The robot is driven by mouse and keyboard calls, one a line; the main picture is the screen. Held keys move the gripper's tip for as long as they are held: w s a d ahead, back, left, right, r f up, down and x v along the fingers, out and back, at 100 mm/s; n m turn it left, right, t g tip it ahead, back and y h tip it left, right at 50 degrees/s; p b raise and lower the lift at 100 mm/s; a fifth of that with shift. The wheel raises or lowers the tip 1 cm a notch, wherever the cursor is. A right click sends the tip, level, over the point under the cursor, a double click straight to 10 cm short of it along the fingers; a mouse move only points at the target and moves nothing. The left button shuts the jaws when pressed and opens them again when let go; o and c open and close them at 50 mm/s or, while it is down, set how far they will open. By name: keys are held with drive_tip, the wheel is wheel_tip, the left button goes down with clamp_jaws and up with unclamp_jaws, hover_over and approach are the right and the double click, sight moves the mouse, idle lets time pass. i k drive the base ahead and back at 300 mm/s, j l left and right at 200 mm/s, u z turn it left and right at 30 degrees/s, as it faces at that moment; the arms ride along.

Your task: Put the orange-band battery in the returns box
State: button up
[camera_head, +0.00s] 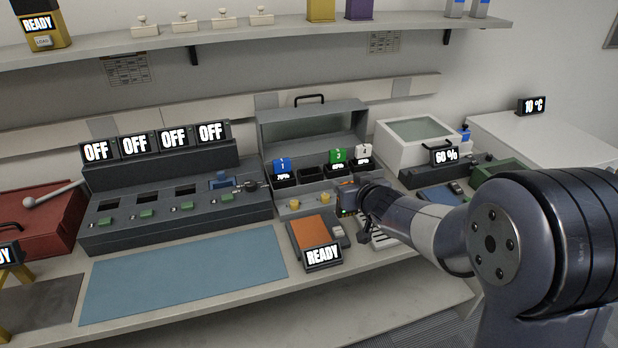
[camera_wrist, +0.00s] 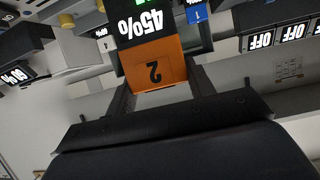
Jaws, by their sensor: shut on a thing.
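The orange-band battery (camera_wrist: 158,68) shows in the wrist view with an orange face marked 2 and a dark display reading 45%. My gripper (camera_wrist: 162,92) is shut on it, one finger at each side. In the head view my gripper (camera_head: 350,196) is at the front of the grey open-lidded case (camera_head: 350,118), above the bench, and only a small part of the battery shows there. I cannot tell for sure which container is the returns box.
The case holds a blue battery (camera_head: 283,166), a green battery (camera_head: 337,157) and a white one (camera_head: 364,152), with an empty slot among them. A READY device (camera_head: 310,232) with an orange pad lies in front. The blue mat (camera_head: 185,275) is clear. A red box (camera_head: 45,225) stands left.

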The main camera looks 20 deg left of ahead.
sight(310, 179)
drive_tip(key=i+j, duration=0.75)
drive_tip(key=j, duration=0.1)
